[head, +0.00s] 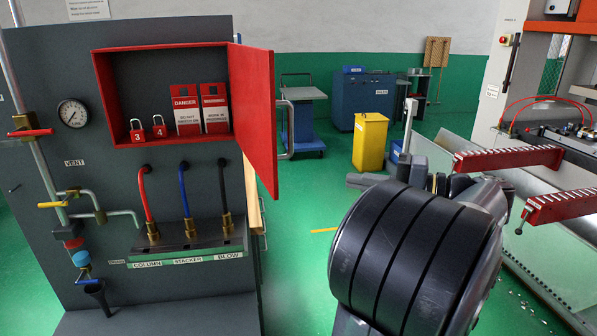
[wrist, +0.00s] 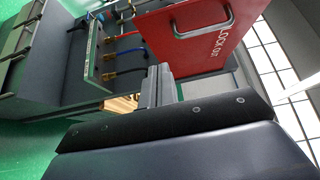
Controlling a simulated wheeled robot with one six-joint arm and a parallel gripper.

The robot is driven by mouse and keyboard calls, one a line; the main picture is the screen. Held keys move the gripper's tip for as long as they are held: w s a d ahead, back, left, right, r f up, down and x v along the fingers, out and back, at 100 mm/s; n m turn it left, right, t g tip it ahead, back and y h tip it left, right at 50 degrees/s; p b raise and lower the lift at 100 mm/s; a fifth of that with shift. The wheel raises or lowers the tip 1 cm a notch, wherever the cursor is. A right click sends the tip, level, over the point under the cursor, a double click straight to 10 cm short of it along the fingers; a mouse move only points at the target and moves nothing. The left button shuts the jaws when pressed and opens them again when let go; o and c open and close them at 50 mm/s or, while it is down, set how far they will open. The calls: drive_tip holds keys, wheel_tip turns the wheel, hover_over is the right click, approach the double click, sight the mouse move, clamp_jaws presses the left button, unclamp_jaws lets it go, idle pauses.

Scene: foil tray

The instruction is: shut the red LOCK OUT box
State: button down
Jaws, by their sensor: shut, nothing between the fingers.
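The red LOCK OUT box (head: 105,98) is set in the dark panel in the head view, with its front open. Its red door (head: 253,115) is hinged at the box's right side and stands swung out toward me. A light handle (head: 289,130) is on the door's outer face. In the wrist view the door (wrist: 225,48) shows its lettering and the handle (wrist: 207,22). My gripper (wrist: 159,73) is shut and empty, its fingers side by side. It appears apart from the handle, on the door's outer side. My own arm hides most of it in the head view.
Red padlocks (head: 147,131) and danger tags (head: 200,109) are inside the box. Hoses (head: 184,190) and a gauge (head: 72,113) are on the panel (head: 60,130). A yellow bin (head: 370,140) stands behind on green floor. A machine with red bars (head: 510,158) is at right.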

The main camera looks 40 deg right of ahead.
drive_tip(key=s+a+p+x, duration=0.1)
drive_tip(key=p+x, duration=0.3)
drive_tip(key=x, duration=0.8)
drive_tip(key=shift+a+r, duration=0.3)
drive_tip(key=shift+a, duration=0.3)
